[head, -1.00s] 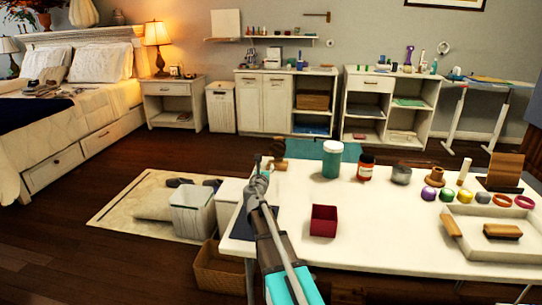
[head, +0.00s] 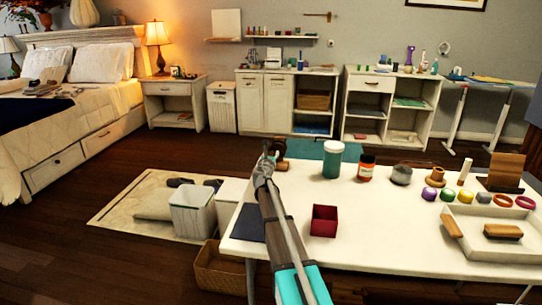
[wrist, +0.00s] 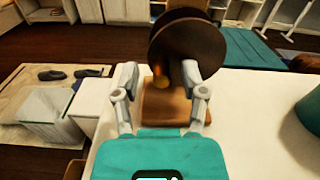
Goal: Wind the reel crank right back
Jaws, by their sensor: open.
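The reel (wrist: 183,38) is a dark brown round spool standing on a light wooden base (wrist: 176,108) at the table's far left corner. In the head view the reel (head: 280,148) shows small, partly behind my gripper. My gripper (wrist: 161,72) is open, with one finger on each side of the knob. I cannot tell whether either finger touches it. In the head view my gripper (head: 267,157) is just in front of the reel.
A dark red box (head: 323,221) sits nearer on the white table (head: 390,230). Several small items and a tray crowd the table's right side. A white bin (head: 192,212) stands on the floor at left.

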